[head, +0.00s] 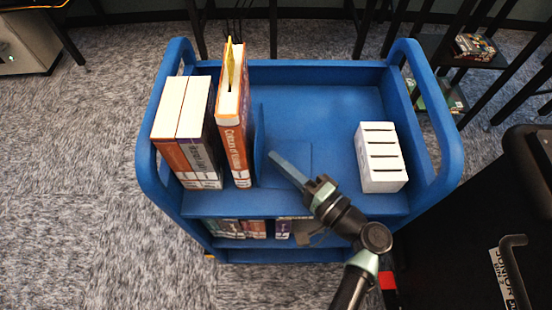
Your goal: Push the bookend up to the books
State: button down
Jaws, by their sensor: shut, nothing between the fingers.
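A blue bookend (259,145), the same colour as the cart, seems to stand just right of the orange book, its flat base reaching right along the shelf. I cannot tell whether it touches the book. The orange book (232,135) stands upright with a yellow slip at its top. Two thick books (185,125) with white page edges stand side by side to its left, with a narrow gap between. My gripper (273,157) is shut and empty, its fingers pointing left over the bookend's base, close to the upright plate. Contact with the plate cannot be made out.
A white slotted block (381,157) stands on the right of the blue cart's top shelf (335,100). The cart has raised side handles. More books (240,229) are on the lower shelf. Bare shelf lies behind my gripper. A black cabinet (460,230) is at the right.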

jog(key=shift+a, duration=0.45)
jog(key=shift+a, duration=0.1)
jog(key=shift+a, duration=0.85)
jog(key=shift+d, duration=0.1)
